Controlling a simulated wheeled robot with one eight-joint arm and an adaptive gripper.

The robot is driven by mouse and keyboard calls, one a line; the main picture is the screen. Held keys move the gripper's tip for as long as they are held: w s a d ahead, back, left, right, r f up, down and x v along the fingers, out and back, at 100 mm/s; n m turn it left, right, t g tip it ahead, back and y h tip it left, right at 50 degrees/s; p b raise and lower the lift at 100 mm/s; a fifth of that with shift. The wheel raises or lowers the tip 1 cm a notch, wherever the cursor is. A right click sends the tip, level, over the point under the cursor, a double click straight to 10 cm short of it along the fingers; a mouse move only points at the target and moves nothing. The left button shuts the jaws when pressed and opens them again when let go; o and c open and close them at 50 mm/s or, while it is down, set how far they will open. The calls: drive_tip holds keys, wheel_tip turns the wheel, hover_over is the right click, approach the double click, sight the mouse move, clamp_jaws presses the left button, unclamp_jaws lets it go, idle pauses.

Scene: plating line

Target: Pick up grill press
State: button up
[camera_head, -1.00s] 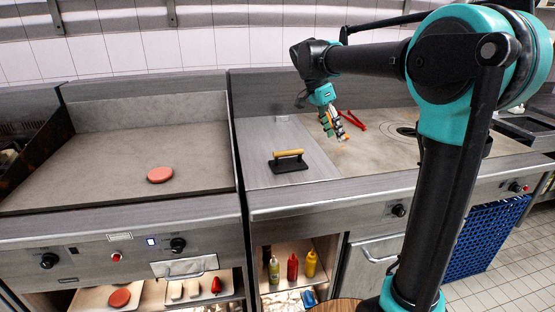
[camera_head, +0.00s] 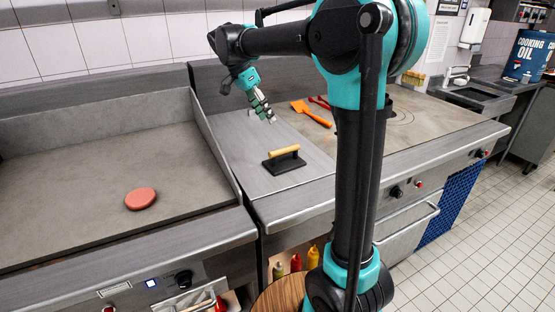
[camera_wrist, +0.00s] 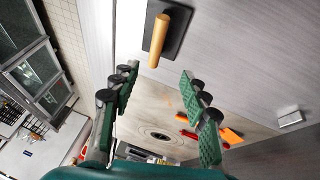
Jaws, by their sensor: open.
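The grill press (camera_head: 283,163) has a black flat plate and a light wooden handle. It stands on the grey metal work surface between the griddle and the round burner area. In the wrist view the grill press (camera_wrist: 164,36) is at the top, beyond the fingertips. My gripper (camera_head: 264,112) is above the surface, up and to the left of the press in the head view, apart from it. In the wrist view my gripper (camera_wrist: 158,75) has its two green fingers spread, with nothing between them.
An orange spatula (camera_head: 311,113) and red tongs (camera_head: 320,102) lie behind the press. A patty (camera_head: 140,198) lies on the left griddle (camera_head: 75,190), whose raised side wall separates it from the press. A small metal block (camera_wrist: 290,119) is on the surface. The surface around the press is clear.

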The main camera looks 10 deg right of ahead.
approach(285, 151)
drive_tip(key=f, duration=0.1)
drive_tip(key=w+d+f, duration=0.1)
drive_tip(key=f, duration=0.1)
drive_tip(key=d+f, duration=0.1)
drive_tip(key=f, duration=0.1)
drive_tip(key=shift+w, duration=0.4)
drive_tip(key=shift+s+x, duration=0.2)
drive_tip(key=shift+x, duration=1.15)
drive_tip(key=shift+s+x, duration=0.2)
drive_tip(key=shift+x, duration=1.15)
drive_tip(key=shift+c, duration=0.6)
clamp_jaws()
